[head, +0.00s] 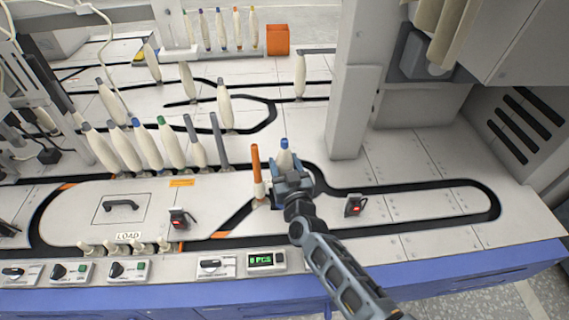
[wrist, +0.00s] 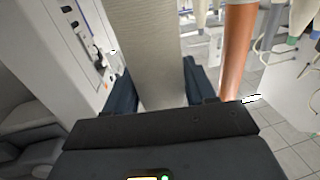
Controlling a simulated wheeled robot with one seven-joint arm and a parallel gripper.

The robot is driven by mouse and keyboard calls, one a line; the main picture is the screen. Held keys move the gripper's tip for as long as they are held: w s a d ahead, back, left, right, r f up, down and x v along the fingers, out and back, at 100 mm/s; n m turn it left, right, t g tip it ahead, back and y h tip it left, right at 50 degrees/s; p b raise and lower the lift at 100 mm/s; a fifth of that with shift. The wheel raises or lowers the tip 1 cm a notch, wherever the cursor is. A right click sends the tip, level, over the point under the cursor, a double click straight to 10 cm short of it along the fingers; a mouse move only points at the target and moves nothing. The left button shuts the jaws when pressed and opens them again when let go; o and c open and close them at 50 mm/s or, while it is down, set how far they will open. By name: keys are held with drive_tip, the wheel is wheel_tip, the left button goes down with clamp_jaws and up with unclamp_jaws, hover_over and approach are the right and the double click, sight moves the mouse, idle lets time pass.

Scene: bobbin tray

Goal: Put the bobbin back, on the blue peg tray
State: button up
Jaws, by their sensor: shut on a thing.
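My gripper (head: 290,182) is shut on an upright cream bobbin (head: 285,160) with a blue tip, above the middle of the bench. In the wrist view the bobbin (wrist: 155,50) fills the space between the dark blue fingers (wrist: 160,92); its ends are out of that view. An orange-brown peg (head: 257,170) stands just left of the gripper, and an orange-brown column also shows right of the fingers in the wrist view (wrist: 238,50). I cannot clearly make out a blue peg tray.
A row of cream bobbins (head: 150,148) with coloured tips stands to the left, with a bare-looking grey peg (head: 218,140) at its right end. A pale pillar (head: 353,90) rises behind and right of my gripper. The bench within the right track loop (head: 420,205) is mostly clear.

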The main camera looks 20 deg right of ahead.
drive_tip(key=shift+f+b, duration=0.55)
drive_tip(key=shift+b, duration=0.05)
idle(0.4)
drive_tip(key=o, duration=0.8)
drive_tip(key=shift+s, duration=0.1)
drive_tip(key=shift+s+a+p, duration=0.25)
drive_tip(key=shift+s+p, duration=0.65)
drive_tip(key=shift+s, duration=0.9)
drive_tip(key=shift+s+a+p, duration=0.3)
drive_tip(key=shift+s+p, duration=0.55)
drive_tip(key=shift+s, duration=0.9)
drive_tip(key=shift+s+a+p, duration=0.25)
drive_tip(key=shift+s+p, duration=0.65)
drive_tip(key=shift+s, duration=0.9)
